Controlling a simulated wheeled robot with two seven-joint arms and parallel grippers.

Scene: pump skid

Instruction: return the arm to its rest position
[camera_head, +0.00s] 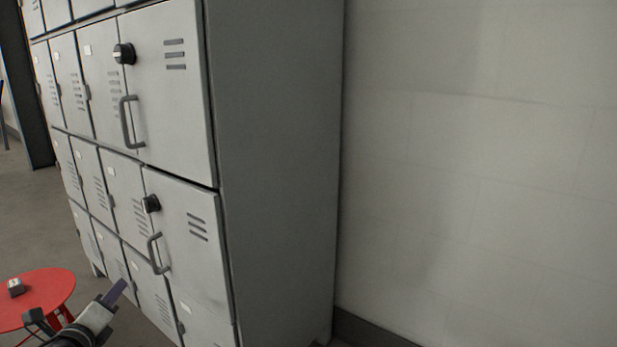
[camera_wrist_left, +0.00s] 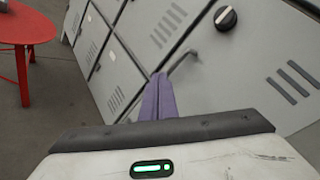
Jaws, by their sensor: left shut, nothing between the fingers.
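My left gripper (camera_head: 116,291) comes in at the bottom left of the head view, in front of the lower lockers. Its purple fingers (camera_wrist_left: 158,98) show in the left wrist view, shut together with nothing between them. In the wrist view the fingertips overlap a locker handle (camera_wrist_left: 181,62) behind them; I cannot tell whether they touch it. My right gripper is in neither view.
A grey locker bank (camera_head: 270,150) stands on the left and centre, its doors closed, with black knobs (camera_head: 151,204) and bar handles (camera_head: 158,253). A red round table (camera_head: 50,292) with a small item (camera_head: 16,288) stands at the lower left. A pale wall (camera_head: 480,170) fills the right.

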